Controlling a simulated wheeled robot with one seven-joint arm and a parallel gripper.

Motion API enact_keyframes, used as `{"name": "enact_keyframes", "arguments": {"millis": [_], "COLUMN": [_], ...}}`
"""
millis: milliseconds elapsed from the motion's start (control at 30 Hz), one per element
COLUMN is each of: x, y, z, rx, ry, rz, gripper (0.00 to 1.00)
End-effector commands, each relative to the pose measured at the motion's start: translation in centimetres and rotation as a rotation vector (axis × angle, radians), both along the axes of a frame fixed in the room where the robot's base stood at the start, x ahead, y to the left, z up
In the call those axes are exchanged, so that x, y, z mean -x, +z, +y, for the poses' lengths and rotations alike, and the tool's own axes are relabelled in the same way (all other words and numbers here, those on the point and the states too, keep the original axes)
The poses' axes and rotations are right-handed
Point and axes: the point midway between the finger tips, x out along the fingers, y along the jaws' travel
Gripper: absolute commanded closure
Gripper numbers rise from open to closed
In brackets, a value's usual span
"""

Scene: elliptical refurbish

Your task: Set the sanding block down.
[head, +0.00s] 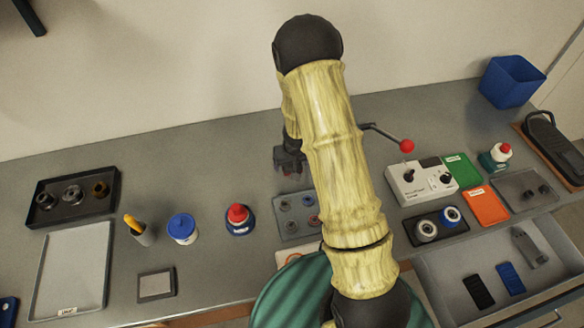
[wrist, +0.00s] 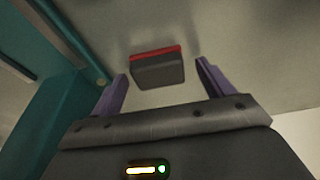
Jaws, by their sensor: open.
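The sanding block (wrist: 158,70), dark grey with a red strip along its far edge, shows in the wrist view against a pale grey surface, with shadow beside it. It appears to rest on that surface. My gripper (wrist: 161,73) is open in the wrist view, with one purple finger on each side of the block. Gaps show between the fingers and the block.
A teal body (wrist: 45,105) stands close on the left in the wrist view. On the bench are a red-capped bottle (head: 238,219), a blue-lidded jar (head: 183,229), a pen cup (head: 143,236), a black parts tray (head: 72,213) and a control box (head: 420,183). A red-knobbed lever (head: 407,145) sticks out behind my arm.

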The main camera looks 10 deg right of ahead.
Motion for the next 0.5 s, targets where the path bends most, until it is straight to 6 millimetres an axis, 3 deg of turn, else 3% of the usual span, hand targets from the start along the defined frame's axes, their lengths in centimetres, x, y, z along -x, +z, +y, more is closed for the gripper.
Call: {"name": "enact_keyframes", "arguments": {"millis": [500], "x": [0.00], "y": [0.06], "z": [-0.04], "rx": [0.000], "ry": [-0.001], "rz": [0.000], "gripper": [0.22]}}
